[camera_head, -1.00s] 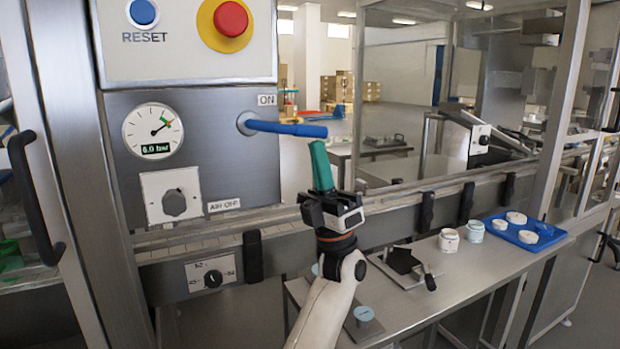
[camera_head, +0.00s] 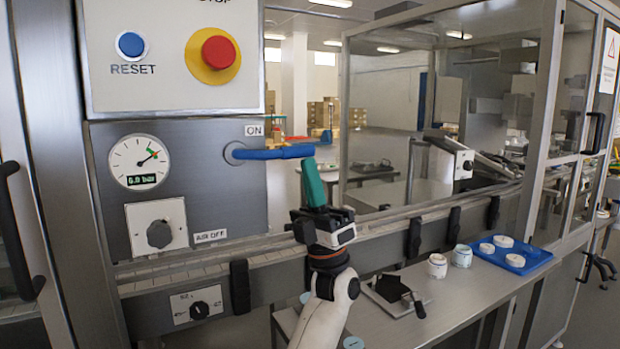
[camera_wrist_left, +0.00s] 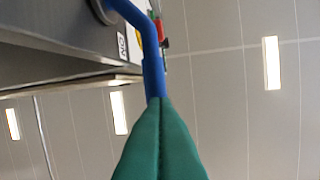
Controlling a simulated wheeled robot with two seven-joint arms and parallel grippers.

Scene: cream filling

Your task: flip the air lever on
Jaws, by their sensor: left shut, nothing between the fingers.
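The blue air lever (camera_head: 270,153) comes out of the grey panel (camera_head: 100,215) just below the "ON" label (camera_head: 254,130) and points right, about level. The "AIR OFF" label (camera_head: 210,236) sits lower on the panel. My left gripper (camera_head: 313,172) has green fingers pointing up, with the tips just under or beside the lever's free end. The fingers are shut with nothing between them. The left wrist view shows the lever (camera_wrist_left: 151,62) running down to the green fingertips (camera_wrist_left: 161,105); I cannot tell if they touch. My right gripper is out of view.
A red stop button (camera_head: 218,53) and blue reset button (camera_head: 131,44) are above the panel. A rotary knob (camera_head: 159,234) is below the gauge. A rail (camera_head: 275,247) crosses behind my wrist. Jars (camera_head: 461,256) and a blue tray (camera_head: 530,262) stand on the bench at right.

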